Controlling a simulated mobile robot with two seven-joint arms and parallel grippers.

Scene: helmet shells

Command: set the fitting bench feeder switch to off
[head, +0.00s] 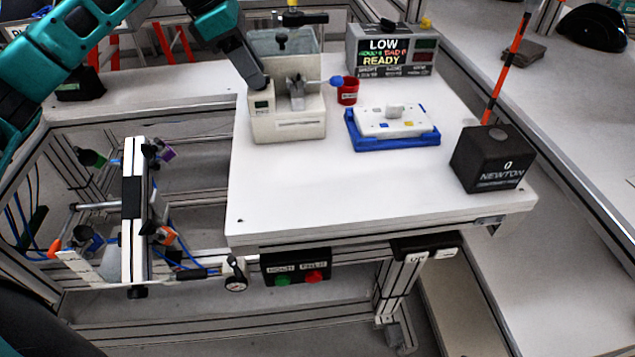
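The beige feeder (287,126) stands at the back left of the white fitting bench (330,205). A small dark green patch (262,104) shows on its front left. I cannot tell whether this patch is the switch, or which way any switch is set. My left gripper (259,80) comes down from the upper left, with its dark end at the feeder's upper left edge. I cannot tell whether it touches the feeder or whether its fingers are open. My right gripper is not in view.
A red cup (348,91), a blue tray (393,143) with a white part, a LOW/READY display box (391,51) and a black NEWTON box (492,160) stand on the bench. A green and red button box (297,270) hangs below. The bench's front left is clear.

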